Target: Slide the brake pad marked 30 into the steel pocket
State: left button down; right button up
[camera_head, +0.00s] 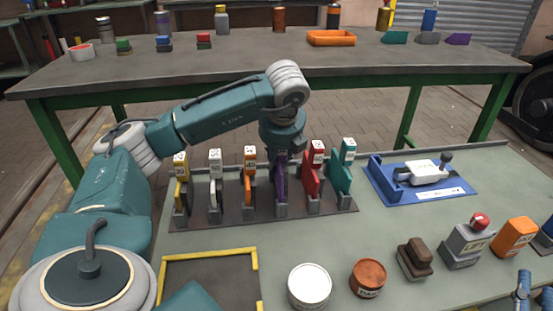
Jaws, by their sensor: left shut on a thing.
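A dark rack (330,204) with grey slots holds a row of upright, numbered pads: yellow (181,175), white (215,182), orange (250,178), purple (281,188), red (314,170) and teal (341,172). The numbers are too small to read surely, so I cannot tell which is 30. My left gripper (281,156) points down at the purple pad and is shut on it; its fingers are mostly hidden. The purple pad stands upright at its slot. I cannot pick out the steel pocket surely. Blue-teal parts at the bottom right edge may be my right gripper (524,290).
A blue fixture (385,187) with a white block stands right of the rack. A white tin (309,287), a brown tin (368,279), a brown block (414,258) and a red-button box (468,241) line the front. A yellow-edged dark area (208,282) lies front left.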

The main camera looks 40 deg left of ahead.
jog(key=shift+r, duration=0.3)
pick_arm(q)
jog(key=shift+f, duration=0.25)
pick_arm(e)
jog(key=shift+s+a+r+t+y, duration=0.1)
jog(key=shift+s+r+t+y, duration=0.25)
jog(key=shift+r+t, duration=0.25)
jog(key=shift+r, duration=0.25)
jog(key=shift+w+f, duration=0.1)
jog(key=shift+f, duration=0.45)
dwell(0.8)
pick_arm(q)
jog(key=shift+f, duration=0.15)
pick_arm(e)
jog(key=shift+r, duration=0.4)
pick_arm(q)
jog(key=shift+f+b, duration=0.1)
jog(key=shift+b, duration=0.2)
pick_arm(e)
jog(key=shift+s+r, duration=0.25)
jog(key=shift+r, duration=0.2)
pick_arm(q)
jog(key=shift+f, duration=0.1)
pick_arm(e)
jog(key=shift+s+r+t, duration=0.15)
jog(key=shift+r+t, duration=0.05)
jog(key=shift+t, duration=0.1)
